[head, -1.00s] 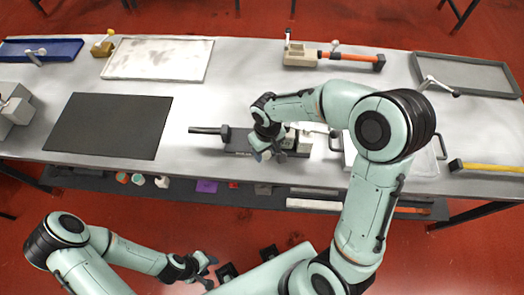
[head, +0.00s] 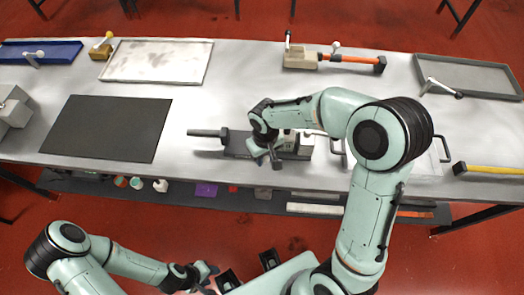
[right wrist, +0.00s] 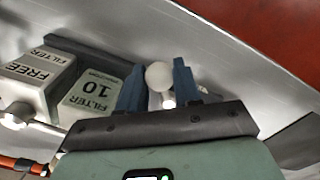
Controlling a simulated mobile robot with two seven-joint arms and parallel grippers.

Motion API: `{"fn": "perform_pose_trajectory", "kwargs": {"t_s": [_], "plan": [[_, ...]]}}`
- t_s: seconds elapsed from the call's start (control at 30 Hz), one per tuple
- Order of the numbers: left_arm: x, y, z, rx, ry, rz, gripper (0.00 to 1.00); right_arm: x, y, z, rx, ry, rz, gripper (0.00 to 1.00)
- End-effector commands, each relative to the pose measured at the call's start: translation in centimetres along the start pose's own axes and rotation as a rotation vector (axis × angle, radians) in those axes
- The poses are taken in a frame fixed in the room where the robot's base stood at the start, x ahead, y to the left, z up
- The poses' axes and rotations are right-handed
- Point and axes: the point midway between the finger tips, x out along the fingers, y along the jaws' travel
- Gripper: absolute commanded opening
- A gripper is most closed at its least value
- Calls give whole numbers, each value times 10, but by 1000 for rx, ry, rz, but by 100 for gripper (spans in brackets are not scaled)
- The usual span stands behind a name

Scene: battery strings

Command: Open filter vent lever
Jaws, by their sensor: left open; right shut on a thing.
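The filter unit (head: 236,146) is a dark base with pale blocks near the table's front edge, partly hidden by my right arm in the head view. In the right wrist view its blocks read "FILTER 10" (right wrist: 92,95) and "FREE FILTER" (right wrist: 38,80). A white ball knob (right wrist: 158,75) on a short pale stem sits between the blue fingers of my right gripper (right wrist: 157,85), which is shut on it. In the head view my right gripper (head: 268,160) is over the unit's front side. My left gripper (head: 204,279) is open and empty, below the table front.
A black mat (head: 108,128) lies left of the unit, and a pale tray (head: 157,62) lies behind. A block with an orange tube (head: 345,58) and a grey tray (head: 470,76) stand at the back right. A lower shelf (head: 270,200) holds small items.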

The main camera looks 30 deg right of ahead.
Motion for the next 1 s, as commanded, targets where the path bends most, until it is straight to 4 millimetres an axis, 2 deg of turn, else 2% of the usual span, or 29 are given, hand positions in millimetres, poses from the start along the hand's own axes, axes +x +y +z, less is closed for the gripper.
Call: {"fn": "perform_pose_trajectory", "kwargs": {"t_s": [0.3,0.73,1.0], "plan": [[10,-5,3,-2,-6,-2,43,1,-9,0,131,0,0,1],[11,-5,3,-2,-6,-2,43,0,-11,0,155,-2,0,1],[18,-8,5,-3,-10,-3,43,1,-20,-2,273,-1,-1,1]]}}
